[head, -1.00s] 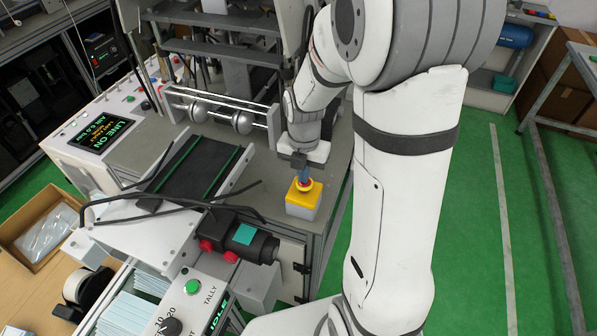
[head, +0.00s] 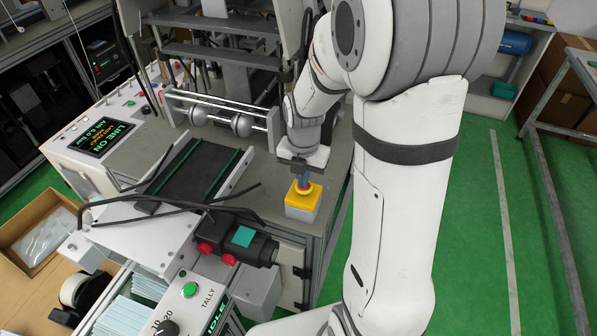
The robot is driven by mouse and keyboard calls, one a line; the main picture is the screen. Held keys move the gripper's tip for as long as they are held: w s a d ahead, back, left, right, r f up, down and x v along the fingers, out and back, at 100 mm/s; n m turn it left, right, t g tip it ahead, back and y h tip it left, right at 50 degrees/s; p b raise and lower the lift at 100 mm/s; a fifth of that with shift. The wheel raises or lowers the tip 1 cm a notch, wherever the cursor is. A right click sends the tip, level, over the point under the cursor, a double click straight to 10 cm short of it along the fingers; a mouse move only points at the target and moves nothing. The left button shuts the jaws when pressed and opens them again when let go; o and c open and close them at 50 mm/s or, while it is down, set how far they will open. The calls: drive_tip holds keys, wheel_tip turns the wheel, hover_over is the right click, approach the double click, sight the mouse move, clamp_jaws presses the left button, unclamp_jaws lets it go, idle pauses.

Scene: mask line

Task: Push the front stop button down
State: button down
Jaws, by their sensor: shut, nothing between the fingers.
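The front stop button is a yellow box with a grey-white base (head: 304,201) at the near corner of the machine's table. Its red button top (head: 305,187) shows only in part, as the fingers are in front of it. My gripper (head: 304,182) points down directly above the button, with its blue fingertips shut and empty. The tips appear to be at the red top. I cannot tell whether they touch it or how far the button is down.
A black conveyor belt (head: 190,174) lies left of the button, with a black motor (head: 238,240) in front. A panel reading "LINE ON" (head: 104,138) stands at the left. A tally panel with a green button (head: 190,289) is nearest. Green floor lies open at the right.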

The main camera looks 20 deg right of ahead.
wheel_tip(320, 180, up, 4)
drive_tip(key=p, duration=0.3)
drive_tip(key=shift+p, duration=0.35)
wheel_tip(320, 180, up, 10)
drive_tip(key=b, duration=0.1)
drive_tip(key=shift+b, duration=0.3)
drive_tip(key=s+r+m+t, duration=0.1)
drive_tip(key=s+m, duration=0.6)
drive_tip(key=m, duration=0.7)
drive_tip(key=s+r+m+t, duration=0.1)
drive_tip(key=s+m, duration=0.6)
drive_tip(key=m, duration=0.7)
drive_tip(key=shift+s+a+m+t, duration=0.3)
drive_tip(key=shift+a+m+t, duration=0.1)
drive_tip(key=shift+t, duration=0.1)
drive_tip(key=shift+r, duration=0.1)
